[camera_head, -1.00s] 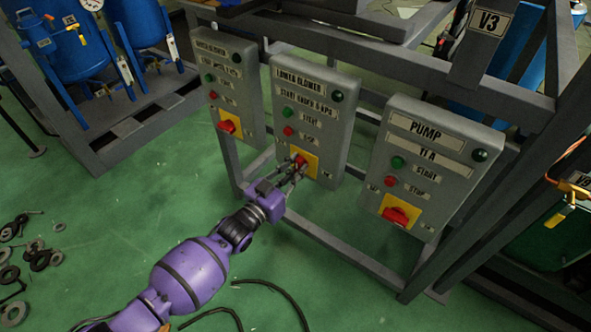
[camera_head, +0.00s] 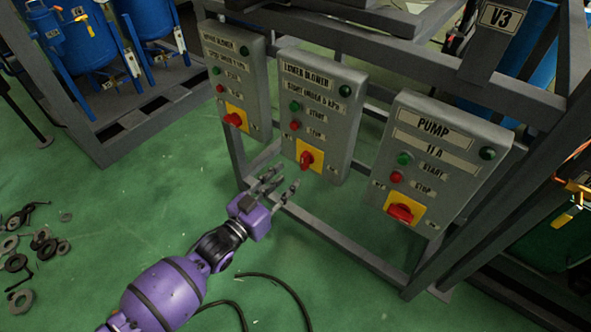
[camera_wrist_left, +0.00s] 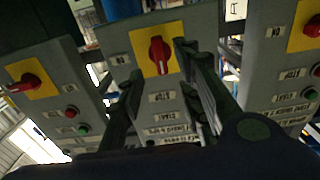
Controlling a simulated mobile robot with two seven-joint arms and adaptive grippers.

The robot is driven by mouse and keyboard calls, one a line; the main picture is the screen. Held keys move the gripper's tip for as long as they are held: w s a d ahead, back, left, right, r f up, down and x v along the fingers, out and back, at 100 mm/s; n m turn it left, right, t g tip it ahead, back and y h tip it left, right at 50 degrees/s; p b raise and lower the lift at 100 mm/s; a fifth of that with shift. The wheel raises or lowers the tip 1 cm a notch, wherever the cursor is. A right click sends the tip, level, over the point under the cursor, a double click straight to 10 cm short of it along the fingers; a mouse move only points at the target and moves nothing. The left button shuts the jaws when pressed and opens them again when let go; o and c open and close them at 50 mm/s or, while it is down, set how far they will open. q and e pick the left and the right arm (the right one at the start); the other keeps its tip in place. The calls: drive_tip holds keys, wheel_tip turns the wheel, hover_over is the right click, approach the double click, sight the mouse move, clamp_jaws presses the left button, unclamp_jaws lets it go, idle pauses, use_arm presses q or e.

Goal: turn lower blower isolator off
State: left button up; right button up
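The lower blower box (camera_head: 349,118) is the middle of three grey control boxes in the head view. Its red isolator knob (camera_head: 306,160) sits on a yellow plate (camera_head: 317,149) low on the box, with its handle roughly upright along the box. In the left wrist view the same knob (camera_wrist_left: 157,54) also looks about upright between my fingers' lines. My left gripper (camera_head: 284,183) is open and empty, in front of and below the knob, apart from it. Its two fingers (camera_wrist_left: 162,72) show spread in the wrist view. My right gripper is not in view.
The upper blower box (camera_head: 232,70) stands to the left and the pump box (camera_head: 447,190) to the right, each with a red knob. The pump knob (camera_head: 401,212) lies crosswise. A grey frame (camera_head: 350,255) runs beneath the boxes. Green floor in front is largely clear.

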use_arm(q)
drive_tip(key=v, duration=0.4)
drive_tip(key=shift+s, duration=0.15)
idle(0.4)
